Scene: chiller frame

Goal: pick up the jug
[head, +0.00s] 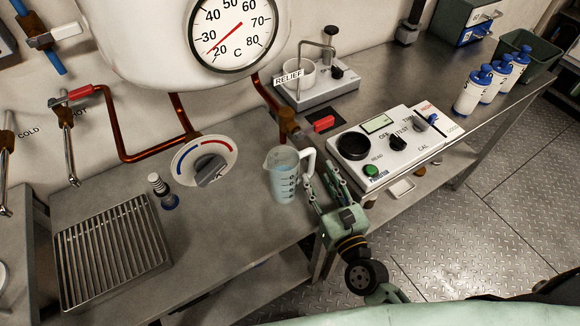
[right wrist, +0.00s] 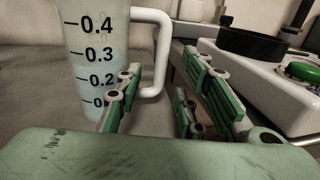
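The jug (head: 284,180) is a clear measuring jug with pale blue liquid and a white handle (head: 308,164). It stands upright on the metal counter. My right gripper (head: 322,184) is open just right of the jug, its fingers pointing towards the handle side. In the right wrist view the jug (right wrist: 97,50) fills the left, with its scale facing me. There the handle appears in the gap between the open fingers (right wrist: 160,75); whether they touch it I cannot tell. My left gripper is not in view.
A white meter box (head: 385,150) with knobs and a green button stands close right of my gripper. A dial (head: 200,160), a small plunger-like part (head: 162,190) and a drain grate (head: 112,250) lie left. White bottles (head: 470,92) stand at the far right. A red-handled valve (head: 322,124) is behind the jug.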

